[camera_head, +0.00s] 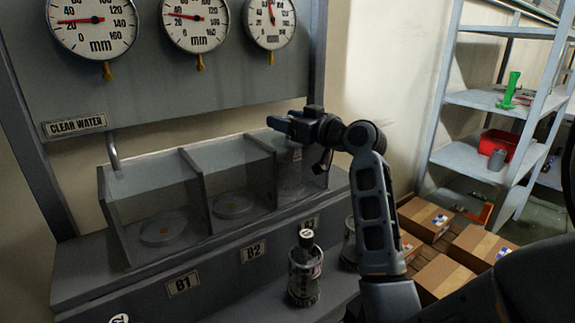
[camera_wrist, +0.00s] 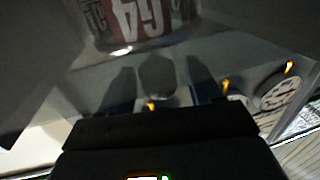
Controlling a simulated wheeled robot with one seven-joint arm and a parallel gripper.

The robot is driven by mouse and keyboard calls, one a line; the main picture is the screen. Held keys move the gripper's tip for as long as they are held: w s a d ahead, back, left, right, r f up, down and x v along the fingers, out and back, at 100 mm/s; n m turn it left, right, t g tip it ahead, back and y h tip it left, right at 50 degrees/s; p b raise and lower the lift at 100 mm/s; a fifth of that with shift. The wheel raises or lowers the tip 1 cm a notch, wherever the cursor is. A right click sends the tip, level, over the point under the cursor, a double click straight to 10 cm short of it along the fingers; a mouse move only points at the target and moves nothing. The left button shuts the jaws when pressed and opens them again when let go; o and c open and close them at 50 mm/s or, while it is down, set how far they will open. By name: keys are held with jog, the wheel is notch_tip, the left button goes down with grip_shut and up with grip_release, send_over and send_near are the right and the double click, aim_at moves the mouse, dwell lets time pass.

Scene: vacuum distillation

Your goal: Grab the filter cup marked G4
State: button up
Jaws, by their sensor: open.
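The filter cup marked G4 (camera_wrist: 140,20) shows at the top of the wrist view, a clear glass vessel with a red and white label whose lettering appears turned over. It is cut off by the frame edge. In the head view, a glass vessel with a faint reddish label (camera_head: 297,156) stands in the right-hand compartment, partly hidden by my arm; its mark is not readable there. My gripper (camera_head: 292,127) is above this compartment, pointing left. In the wrist view, the dark fingers of my gripper (camera_wrist: 162,78) are spread and empty, apart from the cup.
Clear-walled compartments (camera_head: 205,195) line the bench, with round bases in the left and middle ones. Labels B1 (camera_head: 183,284) and B2 (camera_head: 253,251) mark the front. A labelled bottle (camera_head: 305,272) stands on the lower ledge. Gauges (camera_head: 196,22) hang above; boxes (camera_head: 475,250) lie right.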

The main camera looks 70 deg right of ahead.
jog(key=shift+c, duration=0.4)
grip_shut()
jog(key=shift+r, duration=0.1)
dwell(0.8)
